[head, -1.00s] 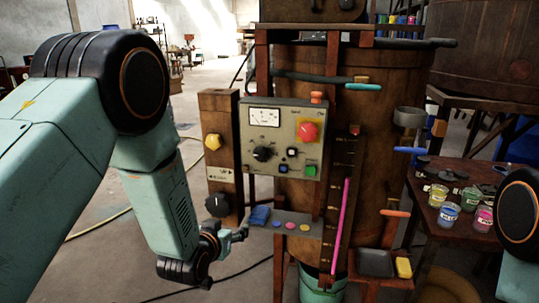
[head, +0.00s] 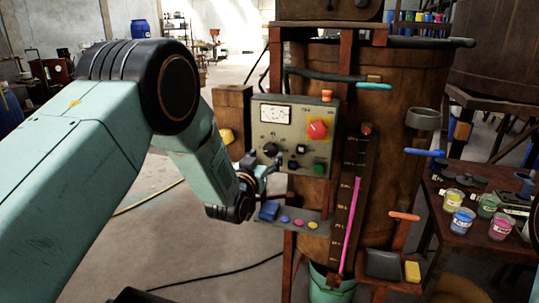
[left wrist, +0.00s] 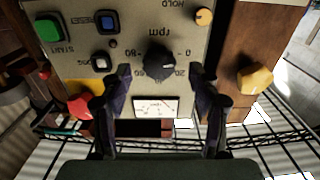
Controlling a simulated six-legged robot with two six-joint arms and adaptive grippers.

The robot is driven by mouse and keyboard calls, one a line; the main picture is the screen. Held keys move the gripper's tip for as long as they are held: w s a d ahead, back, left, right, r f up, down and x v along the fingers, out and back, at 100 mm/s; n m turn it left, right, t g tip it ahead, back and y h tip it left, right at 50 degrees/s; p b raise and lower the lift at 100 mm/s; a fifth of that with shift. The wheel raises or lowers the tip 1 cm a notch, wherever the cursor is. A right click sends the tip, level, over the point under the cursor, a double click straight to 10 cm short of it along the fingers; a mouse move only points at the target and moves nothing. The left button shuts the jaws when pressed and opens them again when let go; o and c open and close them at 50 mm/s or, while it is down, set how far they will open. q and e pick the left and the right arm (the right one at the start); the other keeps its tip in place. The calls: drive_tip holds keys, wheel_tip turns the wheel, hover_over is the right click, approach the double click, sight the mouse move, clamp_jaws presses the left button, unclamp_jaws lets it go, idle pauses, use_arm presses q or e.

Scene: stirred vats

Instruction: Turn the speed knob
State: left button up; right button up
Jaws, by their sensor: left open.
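The speed knob (head: 270,149) is a black round knob with a pointer on the control panel (head: 293,112), below the dial. In the left wrist view the panel appears upside down and the knob (left wrist: 160,66) sits at the centre, beside the "rpm" scale. My left gripper (head: 269,168) is just in front of the panel's lower left. In the wrist view its open fingers (left wrist: 160,76) stand on either side of the knob, with a gap on both sides. Whether the tips reach the knob's depth, I cannot tell. My right gripper is not in view.
A red button (head: 317,130) and a green button (head: 319,169) are on the same panel. A yellow knob (left wrist: 256,79) is on the wooden post beside it. A shelf (head: 300,232) with coloured discs juts out just below.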

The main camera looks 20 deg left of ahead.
sight(271, 149)
use_arm(q)
drive_tip(key=shift+w+d+r, duration=0.1)
drive_tip(key=shift+w+d, duration=0.05)
drive_tip(key=shift+w, duration=1.25)
drive_tip(key=shift+s, duration=0.1)
drive_tip(key=shift+c, duration=1)
drive_tip(key=c, duration=1)
